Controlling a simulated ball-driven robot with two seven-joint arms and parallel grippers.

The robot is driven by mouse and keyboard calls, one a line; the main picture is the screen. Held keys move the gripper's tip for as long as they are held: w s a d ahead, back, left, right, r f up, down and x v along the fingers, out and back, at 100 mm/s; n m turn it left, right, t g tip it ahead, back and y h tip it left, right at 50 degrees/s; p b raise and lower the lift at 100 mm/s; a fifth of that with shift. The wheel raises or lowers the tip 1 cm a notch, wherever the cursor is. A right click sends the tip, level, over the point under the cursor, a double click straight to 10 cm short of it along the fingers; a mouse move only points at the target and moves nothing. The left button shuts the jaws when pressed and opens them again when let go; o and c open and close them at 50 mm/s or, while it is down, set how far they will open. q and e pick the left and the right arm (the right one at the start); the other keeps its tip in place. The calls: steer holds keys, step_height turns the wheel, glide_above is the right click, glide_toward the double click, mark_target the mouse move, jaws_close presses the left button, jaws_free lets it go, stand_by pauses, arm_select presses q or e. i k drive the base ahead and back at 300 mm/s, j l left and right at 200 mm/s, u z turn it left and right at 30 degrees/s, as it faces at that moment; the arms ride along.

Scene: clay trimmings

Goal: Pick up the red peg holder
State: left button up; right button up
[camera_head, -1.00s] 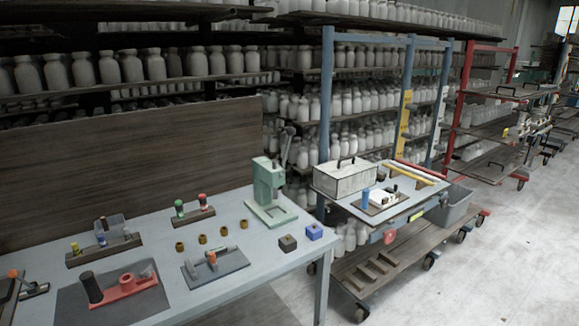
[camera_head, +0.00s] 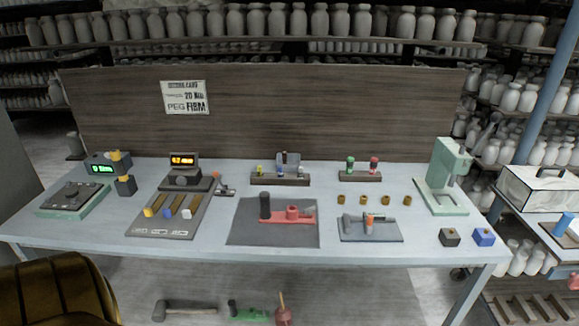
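A red holder (camera_head: 288,216) with a round socket lies on a dark grey mat (camera_head: 245,233) at the middle of the workbench. A black upright cylinder (camera_head: 265,206) stands at its left end. Behind it to the right, a wooden rack (camera_head: 359,176) holds a green-topped peg (camera_head: 350,164) and a red-topped peg (camera_head: 374,164). Neither of my grippers shows in this view.
The pale workbench (camera_head: 210,245) also bears a grey plate with tools (camera_head: 385,232), several brass rings (camera_head: 387,200), a green press (camera_head: 444,180) and two small blocks. A mallet (camera_head: 185,307) lies on the floor. An unclear brown ribbed shape fills the lower left corner.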

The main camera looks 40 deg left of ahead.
mark_target(291, 215)
steer(key=u, duration=0.45)
steer(key=i+j+u, duration=0.1)
steer(key=u, duration=0.8)
steer(key=i+j, duration=0.05)
